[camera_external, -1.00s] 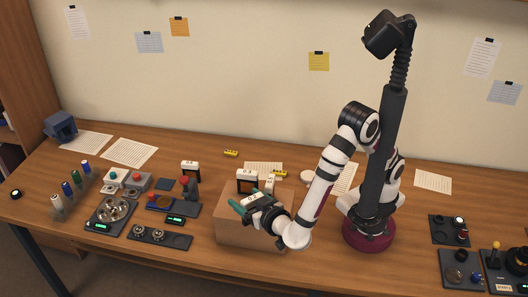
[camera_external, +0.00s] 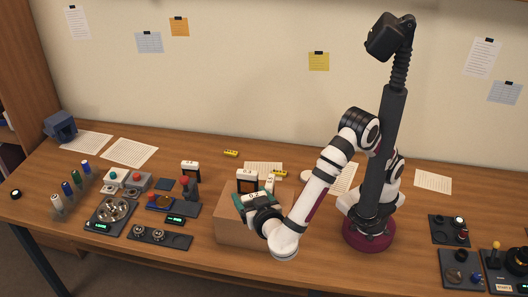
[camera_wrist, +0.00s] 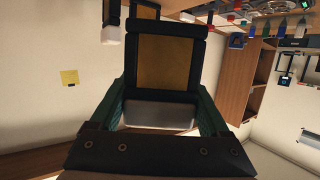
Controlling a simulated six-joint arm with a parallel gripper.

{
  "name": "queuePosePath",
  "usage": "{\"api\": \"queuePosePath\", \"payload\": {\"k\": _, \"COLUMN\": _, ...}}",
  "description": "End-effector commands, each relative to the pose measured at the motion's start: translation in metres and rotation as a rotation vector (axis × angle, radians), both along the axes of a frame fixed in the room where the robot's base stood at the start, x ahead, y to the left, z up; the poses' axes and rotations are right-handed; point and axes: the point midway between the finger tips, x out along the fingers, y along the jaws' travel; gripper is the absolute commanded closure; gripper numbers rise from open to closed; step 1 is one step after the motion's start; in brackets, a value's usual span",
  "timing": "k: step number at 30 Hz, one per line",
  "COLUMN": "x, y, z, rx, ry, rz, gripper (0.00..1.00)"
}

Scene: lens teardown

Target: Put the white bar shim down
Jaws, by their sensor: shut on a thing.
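My gripper (camera_wrist: 161,110) has green fingers on both sides of a white bar (camera_wrist: 160,116), which I take to be the white bar shim. The bar lies across the end of a dark frame with an amber panel (camera_wrist: 165,62); I cannot tell whether bar and frame touch. In the external view my gripper (camera_external: 254,201) is low over the tan box (camera_external: 232,231), and its wrist hides much of what is between the fingers. A dark frame with a white top (camera_external: 247,182) stands upright just behind it.
A small white block (camera_external: 270,183) stands right of the frame. Another white-topped stand (camera_external: 190,170) and a dark tray with two round parts (camera_external: 158,237) are to the left. A yellow piece (camera_external: 231,153) lies on the table behind. Bare table (camera_external: 325,250) shows to the right.

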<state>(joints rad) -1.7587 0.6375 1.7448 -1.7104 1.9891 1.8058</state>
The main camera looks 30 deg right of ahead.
Motion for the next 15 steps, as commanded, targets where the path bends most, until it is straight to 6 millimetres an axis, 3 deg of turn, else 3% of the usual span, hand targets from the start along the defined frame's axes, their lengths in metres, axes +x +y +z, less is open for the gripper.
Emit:
{"api": "queuePosePath", "payload": {"k": 3, "x": 0.045, "y": -0.009, "z": 0.017, "rx": 0.003, "ry": -0.001, "rz": -0.098, "gripper": 0.85}}
{"api": "queuePosePath", "payload": {"k": 7, "x": 0.068, "y": -0.016, "z": 0.023, "rx": -0.001, "ry": -0.003, "rz": -0.150, "gripper": 0.85}}
{"api": "queuePosePath", "payload": {"k": 15, "x": 0.071, "y": -0.017, "z": -0.035, "rx": -0.005, "ry": -0.003, "rz": -0.155, "gripper": 0.85}}
